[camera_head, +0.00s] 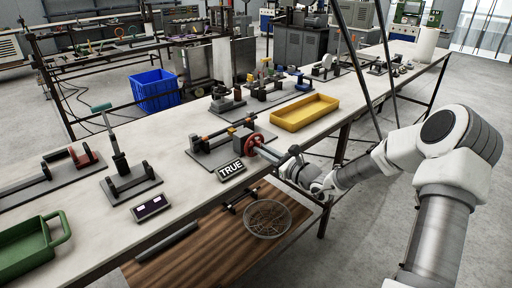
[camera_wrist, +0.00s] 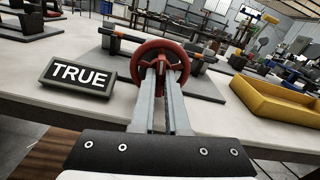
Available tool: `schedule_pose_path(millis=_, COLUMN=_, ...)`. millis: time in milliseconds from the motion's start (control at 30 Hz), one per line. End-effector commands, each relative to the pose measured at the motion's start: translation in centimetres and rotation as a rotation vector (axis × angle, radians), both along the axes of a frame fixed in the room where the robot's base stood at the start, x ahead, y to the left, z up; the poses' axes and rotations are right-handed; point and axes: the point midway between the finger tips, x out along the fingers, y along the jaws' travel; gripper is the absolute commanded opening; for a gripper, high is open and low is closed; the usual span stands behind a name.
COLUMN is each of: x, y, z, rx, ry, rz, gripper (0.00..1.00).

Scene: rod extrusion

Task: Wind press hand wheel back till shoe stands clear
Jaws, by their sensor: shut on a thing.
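The press (camera_head: 205,158) stands on a dark base plate on the long bench, with an orange-brown bar along its top. Its red hand wheel (camera_head: 254,146) faces the bench's front edge. In the wrist view the wheel (camera_wrist: 140,62) is seen almost face on, right ahead of my gripper (camera_wrist: 160,68). The two long grey fingers reach the wheel's middle and are shut on it. In the head view my gripper (camera_head: 262,149) comes in from the right. I cannot make out the shoe or its gap clearly; the wheel and fingers hide part of the press.
A black sign reading TRUE (camera_head: 231,170) stands close left of the wheel. A yellow tray (camera_head: 304,112) lies to the right. A wire basket (camera_head: 268,219) sits on the wooden lower shelf. Other bench fixtures and a green tray (camera_head: 28,247) stand further left.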

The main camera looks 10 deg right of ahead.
Motion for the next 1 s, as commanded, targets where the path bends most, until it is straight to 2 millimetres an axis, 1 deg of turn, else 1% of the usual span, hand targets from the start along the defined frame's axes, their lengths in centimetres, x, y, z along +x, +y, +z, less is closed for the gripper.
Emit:
schedule_pose_path(millis=267, x=-0.01, y=-0.01, z=-0.05, rx=-0.005, ry=-0.004, rz=0.000, gripper=0.00)
schedule_pose_path(millis=433, x=0.00, y=0.03, z=-0.28, rx=-0.064, ry=-0.046, rz=0.001, gripper=0.00)
schedule_pose_path(millis=700, x=0.00, y=0.02, z=-0.05, rx=-0.139, ry=-0.102, rz=0.000, gripper=0.00)
schedule_pose_path(millis=1000, x=0.00, y=0.01, z=0.04, rx=-0.142, ry=-0.104, rz=0.000, gripper=0.00)
